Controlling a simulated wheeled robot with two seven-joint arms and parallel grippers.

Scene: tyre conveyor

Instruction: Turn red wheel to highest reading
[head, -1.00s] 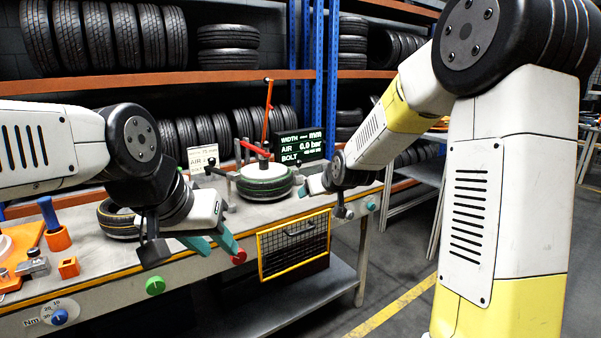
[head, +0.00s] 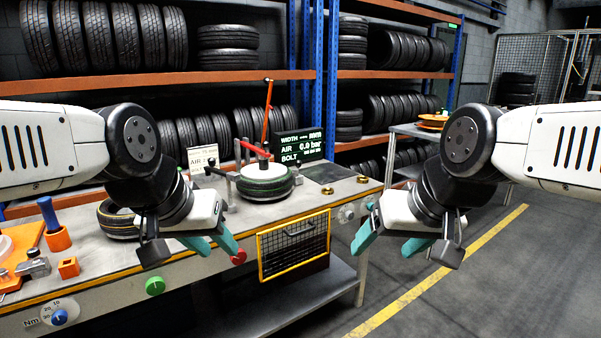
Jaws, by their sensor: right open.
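A round red knob (head: 238,257), the one red wheel-like control I make out, is on the front edge of the workbench (head: 190,262). My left gripper (head: 219,253) is open and empty in front of the bench; one teal fingertip overlaps the knob's upper edge in the picture, and I cannot tell if they touch. My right gripper (head: 386,252) is open and empty, to the right of the bench over the floor.
A green knob (head: 155,286) and a blue torque dial knob (head: 59,317) are on the bench front. A tyre (head: 265,188) lies under a red-armed fixture. A yellow-framed mesh panel (head: 293,244) hangs below the edge. The floor at right is clear.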

